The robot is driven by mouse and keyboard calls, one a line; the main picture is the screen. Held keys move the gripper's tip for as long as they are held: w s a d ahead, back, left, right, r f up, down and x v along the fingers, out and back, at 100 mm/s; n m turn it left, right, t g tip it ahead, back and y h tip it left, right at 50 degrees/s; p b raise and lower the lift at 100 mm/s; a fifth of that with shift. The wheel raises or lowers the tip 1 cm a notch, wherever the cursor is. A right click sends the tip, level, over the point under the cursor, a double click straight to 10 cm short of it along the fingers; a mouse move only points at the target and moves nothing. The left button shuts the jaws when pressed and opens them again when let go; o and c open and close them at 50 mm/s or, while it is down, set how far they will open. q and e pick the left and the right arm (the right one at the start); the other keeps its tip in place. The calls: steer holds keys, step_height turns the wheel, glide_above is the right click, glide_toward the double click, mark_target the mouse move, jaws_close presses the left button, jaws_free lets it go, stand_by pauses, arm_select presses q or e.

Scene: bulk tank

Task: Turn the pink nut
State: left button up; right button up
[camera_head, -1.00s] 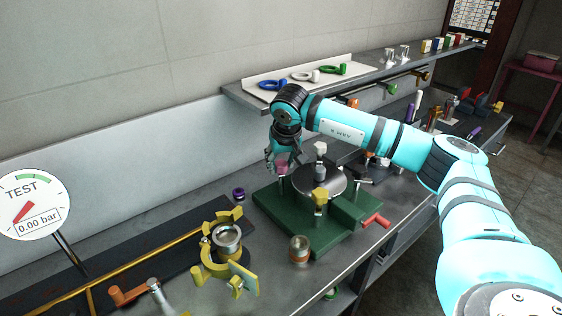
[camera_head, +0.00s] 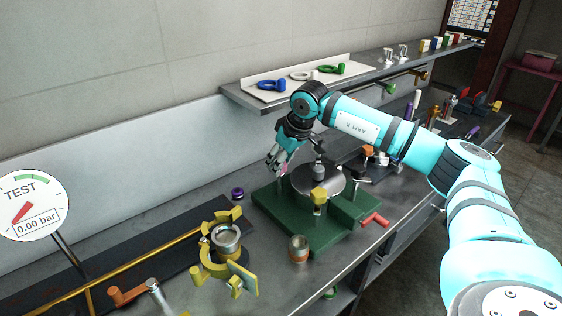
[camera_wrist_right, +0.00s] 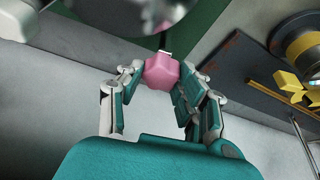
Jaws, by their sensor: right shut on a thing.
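The pink nut (camera_wrist_right: 161,71) shows in the right wrist view between the fingers of my right gripper (camera_wrist_right: 158,78), which is shut on it. In the head view my right gripper (camera_head: 278,168) reaches down, tilted, over the back left part of the green fixture (camera_head: 328,232). There the nut is mostly hidden by the fingers. A round metal disc (camera_head: 318,184) sits on the fixture beside the gripper, and a yellow nut (camera_head: 319,194) stands at its front. My left gripper is not in view.
A yellow clamp with a metal ring (camera_head: 227,236) stands to the left. A purple nut (camera_head: 237,193) and a metal cup (camera_head: 299,248) rest on the bench near the fixture. A red handle (camera_head: 375,220) sticks out at right. A shelf (camera_head: 300,89) runs along the wall behind.

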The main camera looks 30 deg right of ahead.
steer(key=shift+r, duration=0.1)
stand_by(0.3)
steer(key=o, duration=1.1)
steer(key=shift+o, duration=0.2)
steer(key=v, duration=1.2)
